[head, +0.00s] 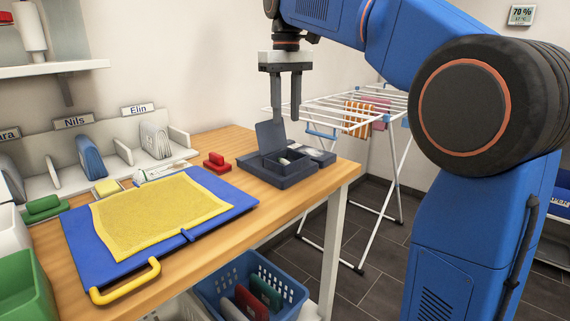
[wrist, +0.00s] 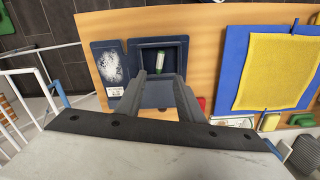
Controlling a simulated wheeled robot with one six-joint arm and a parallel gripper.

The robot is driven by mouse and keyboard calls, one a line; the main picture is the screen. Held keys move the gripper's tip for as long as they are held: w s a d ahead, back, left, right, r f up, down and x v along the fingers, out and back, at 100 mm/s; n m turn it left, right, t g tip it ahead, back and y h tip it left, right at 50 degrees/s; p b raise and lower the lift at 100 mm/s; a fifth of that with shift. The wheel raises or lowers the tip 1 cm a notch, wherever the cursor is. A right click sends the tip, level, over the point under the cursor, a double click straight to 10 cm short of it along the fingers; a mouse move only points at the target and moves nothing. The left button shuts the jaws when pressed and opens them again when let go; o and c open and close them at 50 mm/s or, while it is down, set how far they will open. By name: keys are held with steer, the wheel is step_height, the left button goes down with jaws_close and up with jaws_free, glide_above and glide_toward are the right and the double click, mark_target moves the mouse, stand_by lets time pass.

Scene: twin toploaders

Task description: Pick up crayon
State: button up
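A short white and green stick, which looks like the crayon (wrist: 158,62), lies in a dark open box (wrist: 178,45) in the wrist view. In the head view only a small pale bit of it (head: 284,161) shows inside the box (head: 290,179), whose lid (head: 270,137) stands up. My gripper (head: 285,119) points down above the box, its two fingers apart with nothing between them. In the wrist view the fingers (wrist: 160,77) reach toward the box, apart from the crayon.
A dark tray with white powder (wrist: 112,63) adjoins the box. A red block (head: 217,163) stands left of it. A blue board (head: 80,236) with a yellow cloth (head: 160,212) covers the table's left. A drying rack (head: 335,103) stands behind; a blue basket (head: 240,278) sits below.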

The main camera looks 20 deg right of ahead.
mark_target(286, 160)
step_height(286, 160, down, 12)
steer(key=shift+f, duration=0.1)
stand_by(0.5)
jaws_close()
